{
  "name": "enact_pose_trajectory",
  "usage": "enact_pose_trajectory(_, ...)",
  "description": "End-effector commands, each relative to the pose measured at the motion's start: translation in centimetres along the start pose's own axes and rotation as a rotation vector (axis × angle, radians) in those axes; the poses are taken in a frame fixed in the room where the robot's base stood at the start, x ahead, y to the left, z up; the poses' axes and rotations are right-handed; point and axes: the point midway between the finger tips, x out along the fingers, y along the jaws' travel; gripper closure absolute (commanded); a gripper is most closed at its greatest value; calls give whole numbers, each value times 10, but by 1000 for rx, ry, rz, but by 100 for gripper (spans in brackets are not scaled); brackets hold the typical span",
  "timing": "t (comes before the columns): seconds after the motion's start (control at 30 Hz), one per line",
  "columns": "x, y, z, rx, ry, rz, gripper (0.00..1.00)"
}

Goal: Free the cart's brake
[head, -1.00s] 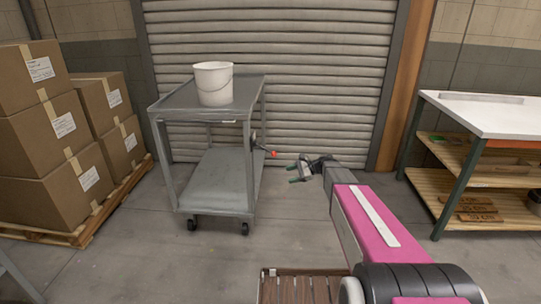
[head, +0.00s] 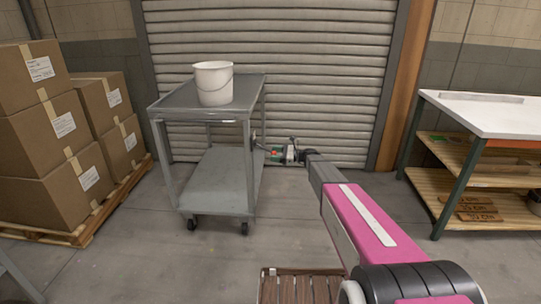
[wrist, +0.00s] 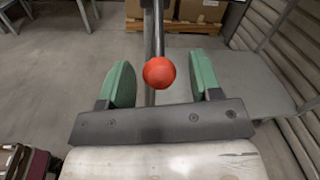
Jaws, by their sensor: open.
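The grey two-shelf cart (head: 225,180) stands in front of the roller shutter. Its brake lever ends in a red ball knob (wrist: 159,72), with a dark rod (wrist: 158,28) running away from it in the wrist view. My gripper (wrist: 160,85) is open, with green finger pads on either side of the red knob. The knob sits between the pads with a gap on both sides. In the head view my gripper (head: 277,154) is at the cart's right side and largely covers the knob.
A white bucket (head: 214,83) stands on the cart's top shelf. Stacked cartons (head: 45,135) on a pallet are at left. A white-topped workbench (head: 490,115) is at right. A slatted wooden surface (head: 300,287) is at the front. The floor right of the cart is clear.

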Motion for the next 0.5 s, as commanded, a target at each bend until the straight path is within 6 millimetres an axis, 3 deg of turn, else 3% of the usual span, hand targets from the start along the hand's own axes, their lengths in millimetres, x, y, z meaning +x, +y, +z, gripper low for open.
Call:
enact_pose_trajectory(0.2, 21, 0, 0, -1, 1, 0, 42)
enact_pose_trajectory(0.5, 25, 0, 0, -1, 1, 0, 42)
